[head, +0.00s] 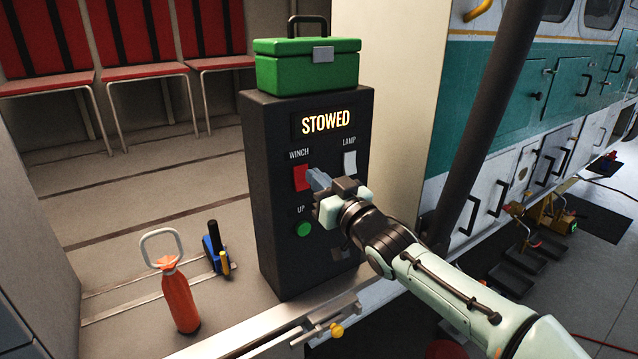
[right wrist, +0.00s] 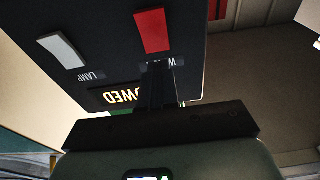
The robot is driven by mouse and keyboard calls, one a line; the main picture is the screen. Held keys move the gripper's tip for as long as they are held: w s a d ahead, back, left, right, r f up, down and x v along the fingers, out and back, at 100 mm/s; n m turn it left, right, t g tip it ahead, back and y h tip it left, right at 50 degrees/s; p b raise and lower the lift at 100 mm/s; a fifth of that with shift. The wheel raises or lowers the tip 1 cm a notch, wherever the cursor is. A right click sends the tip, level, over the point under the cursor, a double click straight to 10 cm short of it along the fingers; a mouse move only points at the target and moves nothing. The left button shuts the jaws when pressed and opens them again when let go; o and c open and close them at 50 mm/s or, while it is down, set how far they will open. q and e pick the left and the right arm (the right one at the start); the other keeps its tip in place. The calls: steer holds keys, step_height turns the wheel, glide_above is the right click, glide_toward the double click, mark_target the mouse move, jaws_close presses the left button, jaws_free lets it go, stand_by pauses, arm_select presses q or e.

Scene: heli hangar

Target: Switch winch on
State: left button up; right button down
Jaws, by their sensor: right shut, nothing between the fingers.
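The black control box (head: 285,235) stands upright with a lit display (head: 326,123) that reads STOWED. The red winch switch (head: 300,178) is on its front at left, under the label WINCH. In the right wrist view the red switch (right wrist: 152,31) shows at the top middle, just beyond my fingertips. My right gripper (head: 316,180) is shut and empty, its tips close to the right side of the red switch. I cannot tell whether they touch it. My left gripper is not in view.
A white lamp switch (head: 349,162) sits right of the winch switch, and a green UP button (head: 303,229) below it. A green toolbox (head: 307,68) stands on the box. An orange bottle-shaped object (head: 178,297) and a blue tool (head: 216,250) stand at left.

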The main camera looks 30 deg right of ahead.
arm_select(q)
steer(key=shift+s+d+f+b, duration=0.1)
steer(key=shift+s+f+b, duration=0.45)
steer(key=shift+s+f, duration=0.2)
arm_select(e)
steer(key=s+r, duration=0.1)
steer(key=s, duration=0.9)
steer(key=shift+s+d+r, duration=0.3)
steer(key=shift+s+d, duration=0.05)
steer(key=shift+d, duration=0.1)
steer(key=shift+w, duration=0.1)
